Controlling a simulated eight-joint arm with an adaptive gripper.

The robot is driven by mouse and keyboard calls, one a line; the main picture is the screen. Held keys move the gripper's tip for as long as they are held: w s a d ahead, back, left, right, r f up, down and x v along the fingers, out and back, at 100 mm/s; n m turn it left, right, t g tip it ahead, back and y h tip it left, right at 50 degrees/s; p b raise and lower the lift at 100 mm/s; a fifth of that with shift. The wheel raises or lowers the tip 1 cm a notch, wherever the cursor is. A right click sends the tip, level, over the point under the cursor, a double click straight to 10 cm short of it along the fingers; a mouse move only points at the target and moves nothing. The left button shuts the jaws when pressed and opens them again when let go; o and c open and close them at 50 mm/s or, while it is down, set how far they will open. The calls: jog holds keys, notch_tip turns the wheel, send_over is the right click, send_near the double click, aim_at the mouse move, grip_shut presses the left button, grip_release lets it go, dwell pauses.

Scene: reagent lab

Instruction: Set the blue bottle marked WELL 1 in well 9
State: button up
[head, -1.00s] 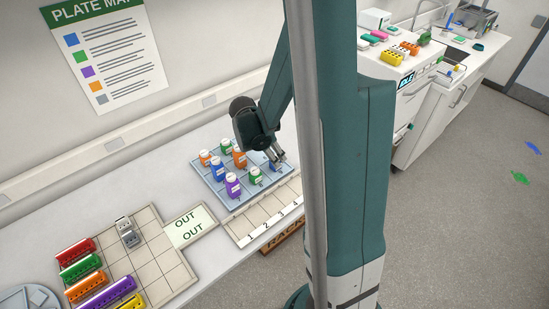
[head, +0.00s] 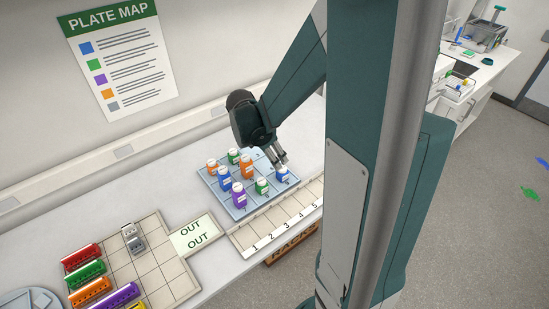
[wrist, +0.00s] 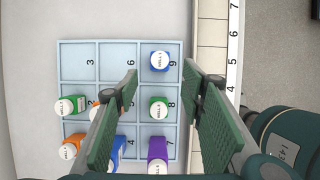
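A blue bottle with a white lid (head: 282,174) stands upright in well 9 of the blue-grey plate (head: 243,212), at its right front corner. It also shows in the wrist view (wrist: 160,60); its lid lettering is small but looks like WELL 1. My gripper (head: 281,160) is just above this bottle. Its fingers (wrist: 160,72) are spread wide in the wrist view, one on either side of the bottle's column, with nothing between them. Another blue bottle (head: 225,179) stands in well 4, partly hidden by a finger in the wrist view.
Bottles share the plate: purple (head: 238,195) in well 7, green (head: 262,187) in well 8, green (head: 233,156) in well 2, orange (head: 213,166) in well 1, orange (head: 247,167) in well 5. Wells 3 and 6 look empty. A numbered rack strip (head: 270,241) lies in front.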

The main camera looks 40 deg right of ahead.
dwell(0.7)
jog(key=s+a+r+m+t+y, duration=0.1)
jog(key=s+a+r+m, duration=0.3)
jog(key=a, duration=0.4)
jog(key=s+a+r+m+t+y, duration=0.2)
jog(key=s+a+r+m+t, duration=0.1)
jog(key=s+a+r+m, duration=0.2)
jog(key=s+a+r+m+t+y, duration=0.1)
jog(key=s+a+r+m+t, duration=0.2)
jog(key=a+r+m, duration=0.5)
jog(key=s+a+m, duration=0.1)
jog(key=a, duration=0.3)
jog(key=shift+s+r, duration=0.25)
jog(key=shift+s, duration=0.1)
